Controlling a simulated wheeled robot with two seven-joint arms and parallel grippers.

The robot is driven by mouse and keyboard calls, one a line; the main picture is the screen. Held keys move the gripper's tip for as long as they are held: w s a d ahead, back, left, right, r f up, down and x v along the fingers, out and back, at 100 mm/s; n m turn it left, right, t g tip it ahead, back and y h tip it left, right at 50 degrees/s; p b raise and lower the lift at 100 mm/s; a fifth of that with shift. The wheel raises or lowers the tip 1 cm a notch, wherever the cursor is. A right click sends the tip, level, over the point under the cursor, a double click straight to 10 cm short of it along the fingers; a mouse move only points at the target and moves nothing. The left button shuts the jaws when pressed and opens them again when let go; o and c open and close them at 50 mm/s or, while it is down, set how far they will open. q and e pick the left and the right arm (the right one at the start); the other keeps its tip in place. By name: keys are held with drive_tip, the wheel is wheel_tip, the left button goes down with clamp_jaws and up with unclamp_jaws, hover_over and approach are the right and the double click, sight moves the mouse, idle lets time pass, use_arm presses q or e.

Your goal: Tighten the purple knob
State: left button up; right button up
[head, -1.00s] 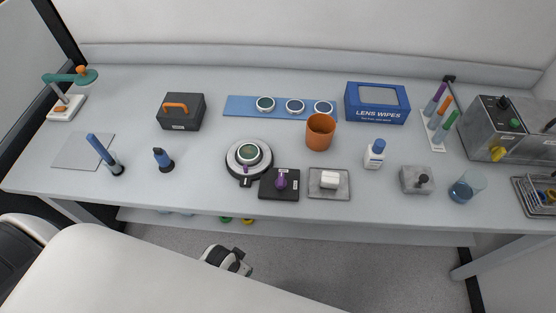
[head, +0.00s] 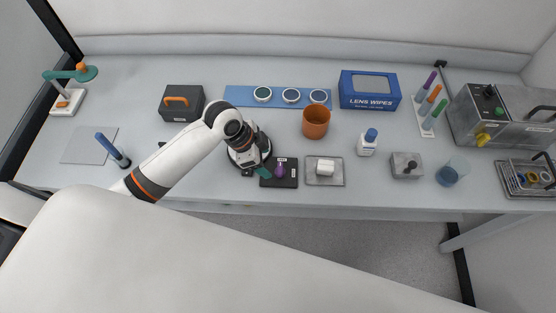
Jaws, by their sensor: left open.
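A purple knob-shaped piece (head: 281,171) stands on a labelled black pad (head: 291,183) near the front edge of the bench. Left of the pad is the round stage (head: 265,143), mostly covered by my left arm and gripper. The small purple part at the stage's front, seen earlier, is hidden now. My left gripper (head: 256,172) is open, pointing down over the stage's front side, just left of the black pad. A teal finger shows beside the pad. I cannot tell whether it touches anything. My right gripper is not in view.
A grey tray with a white block (head: 325,168) lies right of the pad. An orange cup (head: 316,122), a blue strip with round discs (head: 236,96) and a lens wipes box (head: 369,91) stand behind. A white bottle (head: 367,143) is farther right. The front-left bench is partly hidden by my arm.

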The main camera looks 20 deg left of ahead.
sight(280, 167)
use_arm(q)
wheel_tip(280, 167, up, 3)
drive_tip(key=w+a+m, duration=0.2)
drive_tip(key=shift+g, duration=0.3)
drive_tip(key=p+x, duration=0.1)
drive_tip(key=x, duration=0.2)
drive_tip(key=p+x, duration=0.1)
drive_tip(key=x, duration=0.3)
drive_tip(key=d+p+x, duration=0.1)
drive_tip(key=x, duration=0.2)
drive_tip(key=shift+w+d+f, duration=0.1)
drive_tip(key=shift+w, duration=0.1)
drive_tip(key=shift+w+d+f+p, duration=0.1)
drive_tip(key=shift+d+f+p, duration=0.15)
drive_tip(key=shift+f, duration=0.3)
drive_tip(key=c, duration=1)
drive_tip(key=shift+a, duration=0.1)
